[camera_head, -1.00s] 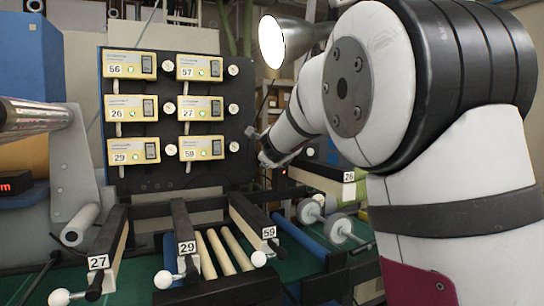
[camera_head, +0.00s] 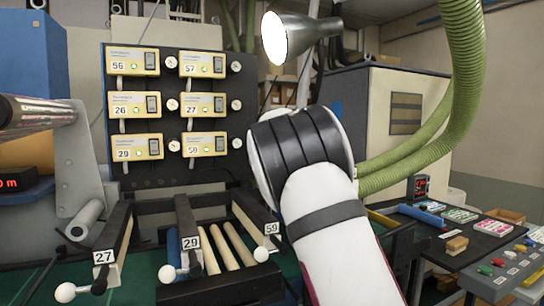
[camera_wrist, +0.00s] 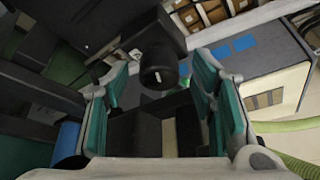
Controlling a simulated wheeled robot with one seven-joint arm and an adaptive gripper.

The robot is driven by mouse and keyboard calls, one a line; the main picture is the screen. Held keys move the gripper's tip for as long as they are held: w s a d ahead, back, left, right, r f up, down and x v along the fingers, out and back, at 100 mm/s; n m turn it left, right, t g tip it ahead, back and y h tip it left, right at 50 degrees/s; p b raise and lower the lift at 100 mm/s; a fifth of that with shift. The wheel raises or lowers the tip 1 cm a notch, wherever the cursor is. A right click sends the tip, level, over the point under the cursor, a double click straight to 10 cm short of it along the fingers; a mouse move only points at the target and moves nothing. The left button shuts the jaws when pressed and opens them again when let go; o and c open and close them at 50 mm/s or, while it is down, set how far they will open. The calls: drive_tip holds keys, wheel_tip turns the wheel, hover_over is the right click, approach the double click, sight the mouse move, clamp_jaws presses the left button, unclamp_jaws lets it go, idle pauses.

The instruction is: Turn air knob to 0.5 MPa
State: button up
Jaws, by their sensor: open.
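In the wrist view, my gripper (camera_wrist: 155,82) is open, with its two teal-padded fingers spread apart. A black round knob (camera_wrist: 158,70) with a small pale mark shows in the gap between the fingertips. It looks like the air knob, and I cannot tell if either finger touches it. No pressure reading is legible in either view. In the head view my own arm hides the gripper and the knob.
A black panel (camera_head: 133,185) carries several numbered yellow controllers and small round dials. Numbered levers (camera_head: 188,240) stand in front of it. A lamp (camera_head: 300,35) hangs above, and green hoses (camera_head: 462,60) run at the right. A side table (camera_head: 500,240) holds small items.

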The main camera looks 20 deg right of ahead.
drive_tip(key=shift+w+d+f, duration=0.1)
drive_tip(key=shift+w+f, duration=0.05)
drive_tip(key=shift+w, duration=0.4)
drive_tip(key=shift+c, duration=0.2)
drive_tip(key=c, duration=1.1)
drive_tip(key=shift+d+m+g+y+b, duration=0.1)
drive_tip(key=shift+m+g+y+b, duration=0.4)
drive_tip(key=shift+m+y, duration=1.2)
drive_tip(key=shift+m, duration=0.4)
